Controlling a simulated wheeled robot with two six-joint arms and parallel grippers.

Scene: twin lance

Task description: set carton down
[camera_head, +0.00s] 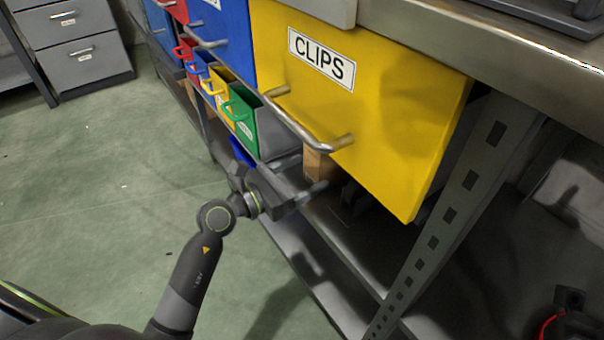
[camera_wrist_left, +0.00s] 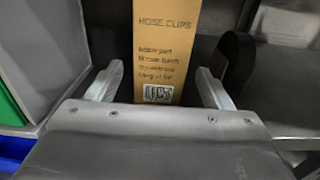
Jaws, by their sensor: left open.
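A brown carton (camera_head: 318,165) stands upright on the shelf below the yellow CLIPS drawer, which hides its top in the head view. In the left wrist view the carton (camera_wrist_left: 166,40) shows printed lines reading HOSE CLIPS and a barcode near its lower end. My left gripper (camera_head: 306,192) is at the carton's lower part. In the left wrist view its two fingers stand apart, one on each side of the carton, with a visible gap on the right. A dark part with a red band at the lower right of the head view seems to be my right arm; its fingers cannot be made out.
The yellow drawer (camera_head: 370,95) with a bar handle (camera_head: 305,125) juts out above the left gripper. A green bin (camera_head: 241,118) and other coloured bins are to the left. A perforated metal post (camera_head: 450,215) stands to the right. The floor at left is clear.

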